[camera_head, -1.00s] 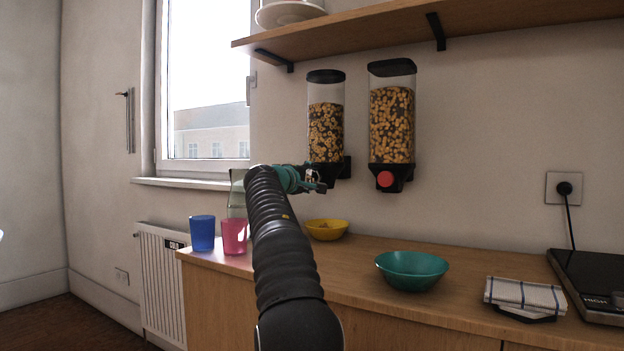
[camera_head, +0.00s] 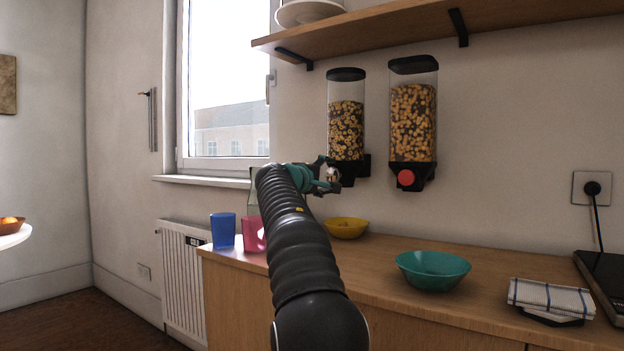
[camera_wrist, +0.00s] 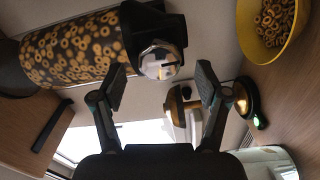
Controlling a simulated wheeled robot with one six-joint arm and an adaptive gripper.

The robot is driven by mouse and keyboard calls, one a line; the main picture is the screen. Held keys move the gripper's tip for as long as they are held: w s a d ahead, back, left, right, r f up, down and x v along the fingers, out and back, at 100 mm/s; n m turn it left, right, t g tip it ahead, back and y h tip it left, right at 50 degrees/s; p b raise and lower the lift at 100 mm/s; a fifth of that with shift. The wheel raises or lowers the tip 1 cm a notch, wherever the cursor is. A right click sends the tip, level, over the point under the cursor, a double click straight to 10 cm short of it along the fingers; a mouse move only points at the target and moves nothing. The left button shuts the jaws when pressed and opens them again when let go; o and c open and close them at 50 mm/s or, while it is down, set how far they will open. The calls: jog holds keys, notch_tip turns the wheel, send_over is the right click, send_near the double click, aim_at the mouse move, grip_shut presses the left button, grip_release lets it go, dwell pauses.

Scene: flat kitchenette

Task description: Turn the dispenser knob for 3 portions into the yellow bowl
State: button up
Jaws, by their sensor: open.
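The left cereal dispenser (camera_head: 346,132), a clear box of rings with a black lid and base, hangs on the wall. Its pale, faceted knob (camera_wrist: 158,60) shows in the wrist view. My gripper (camera_head: 330,175) is at the dispenser's base in the head view. In the wrist view my gripper (camera_wrist: 160,84) has its two fingers spread apart, with the knob ahead of the gap between them; I cannot tell whether they touch it. The yellow bowl (camera_head: 346,229) stands on the counter below the dispenser. In the wrist view the yellow bowl (camera_wrist: 269,55) holds some rings.
A second dispenser (camera_head: 413,120) with a red knob hangs to the right. A teal bowl (camera_head: 432,271), a folded cloth (camera_head: 550,298), a blue cup (camera_head: 222,231) and a pink cup (camera_head: 252,234) stand on the counter. A wooden shelf (camera_head: 400,28) is above.

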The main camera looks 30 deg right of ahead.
jog(key=v, duration=0.9)
jog(key=s+a+f+m+y+p, duration=0.1)
jog(key=s+a+f+y, duration=0.7)
jog(key=s+a+f, duration=0.7)
jog(key=s+a+f+m+g+y+p, duration=0.1)
jog(key=s+a+f+y, duration=0.7)
jog(key=s+a+f, duration=0.8)
jog(key=s+f+p, duration=0.1)
jog(key=s+f, duration=0.3)
jog(key=s, duration=0.1)
jog(key=shift+a+f+m+y, duration=0.2)
jog(key=shift+f+m+y, duration=0.1)
jog(key=shift+m, duration=0.1)
